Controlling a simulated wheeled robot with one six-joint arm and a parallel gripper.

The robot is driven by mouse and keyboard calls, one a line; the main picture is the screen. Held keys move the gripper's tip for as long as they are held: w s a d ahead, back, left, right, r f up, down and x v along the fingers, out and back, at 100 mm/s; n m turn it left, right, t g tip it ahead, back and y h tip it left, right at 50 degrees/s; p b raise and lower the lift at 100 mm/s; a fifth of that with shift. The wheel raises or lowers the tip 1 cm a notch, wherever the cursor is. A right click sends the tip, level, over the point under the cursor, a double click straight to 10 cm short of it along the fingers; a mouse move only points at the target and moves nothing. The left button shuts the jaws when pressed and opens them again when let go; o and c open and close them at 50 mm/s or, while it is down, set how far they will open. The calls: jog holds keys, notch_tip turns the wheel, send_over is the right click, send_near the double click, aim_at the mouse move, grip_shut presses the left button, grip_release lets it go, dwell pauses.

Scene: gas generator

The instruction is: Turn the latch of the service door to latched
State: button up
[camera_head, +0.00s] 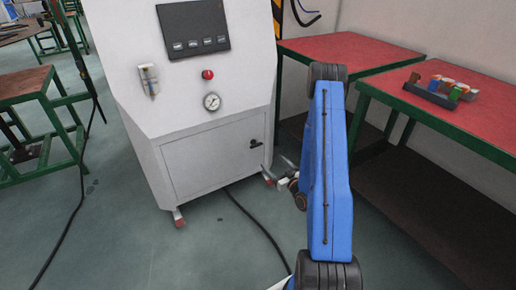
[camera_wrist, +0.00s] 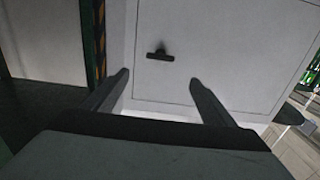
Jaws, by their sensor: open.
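The service door (camera_head: 212,160) is a grey-white panel low on the front of the white generator cabinet, and it looks closed. Its small black latch (camera_head: 256,144) sits near the door's right edge. In the wrist view the latch (camera_wrist: 160,55) shows as a dark bar lying roughly level, with a short knob above it, on the pale door (camera_wrist: 225,45). My gripper (camera_head: 277,171) is just right of and below the latch in the head view. In the wrist view the spread fingers of my gripper (camera_wrist: 158,80) are empty, with the latch beyond them, apart from it.
The cabinet carries a display panel (camera_head: 194,29), a red button (camera_head: 208,75) and a gauge (camera_head: 212,101) above the door. A red-topped table (camera_head: 450,110) with a small tray of coloured items stands at the right. A black cable (camera_head: 258,228) lies on the floor.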

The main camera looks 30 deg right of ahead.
aim_at(257, 146)
jog(key=w, duration=1.5)
jog(key=shift+w+a, duration=0.25)
jog(key=c, duration=1.5)
